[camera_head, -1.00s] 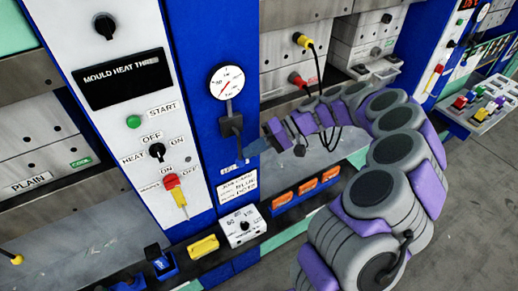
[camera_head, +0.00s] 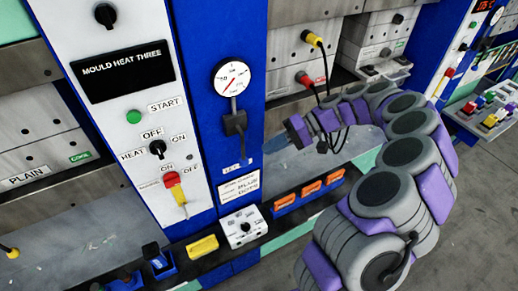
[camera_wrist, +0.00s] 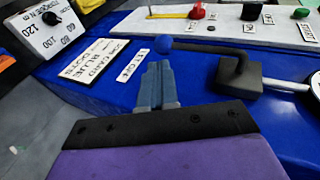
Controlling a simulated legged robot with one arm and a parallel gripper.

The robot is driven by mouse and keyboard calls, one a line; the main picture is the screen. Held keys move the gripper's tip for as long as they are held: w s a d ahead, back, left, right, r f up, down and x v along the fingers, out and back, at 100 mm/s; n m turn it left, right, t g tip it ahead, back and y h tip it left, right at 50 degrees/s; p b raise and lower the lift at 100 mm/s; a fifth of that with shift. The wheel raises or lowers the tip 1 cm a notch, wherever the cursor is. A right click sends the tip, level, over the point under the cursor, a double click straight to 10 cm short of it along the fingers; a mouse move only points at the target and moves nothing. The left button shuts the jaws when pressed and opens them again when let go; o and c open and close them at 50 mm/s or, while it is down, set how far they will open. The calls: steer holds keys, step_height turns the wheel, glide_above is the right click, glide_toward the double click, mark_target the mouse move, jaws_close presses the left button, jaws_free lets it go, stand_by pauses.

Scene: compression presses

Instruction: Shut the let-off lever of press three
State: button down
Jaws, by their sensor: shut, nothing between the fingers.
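Press three's panel (camera_head: 115,110) is white on a blue column, with the display "MOULD HEAT THREE". In the head view the let-off lever (camera_head: 238,132) sits below the round gauge, its dark arm running downward. My gripper (camera_head: 272,145) is to the right of the lever.
The gauge (camera_head: 232,77) is above the lever. A red and yellow switch (camera_head: 175,190) is on the white panel. A white dial box (camera_head: 243,227), a yellow block (camera_head: 202,246) and orange blocks (camera_head: 311,188) line the ledge below. Cables (camera_head: 325,65) hang behind my arm.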

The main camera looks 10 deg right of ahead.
steer(key=d, duration=0.7)
steer(key=shift+w, duration=0.4)
steer(key=shift+d+r, duration=0.1)
steer(key=shift+d, duration=0.05)
steer(key=s+a+r+n+g+h+b, duration=0.1)
steer(key=s+a+r+h, duration=0.25)
steer(key=s+a, duration=0.4)
steer(key=s+a+r+n+g+h, duration=0.1)
steer(key=s+a+r+h, duration=0.25)
steer(key=s+a, duration=0.35)
steer(key=s+d+f+m+h, duration=0.2)
steer(key=s+d+f+h, duration=0.1)
steer(key=s, duration=0.6)
steer(key=s+d+f+m+t+h+b, duration=0.1)
steer(key=s+d+f, duration=0.4)
steer(key=s, duration=0.5)
steer(key=shift+s+d+m+t+h, duration=0.25)
steer(key=shift+m+h, duration=0.35)
steer(key=shift+h, duration=0.3)
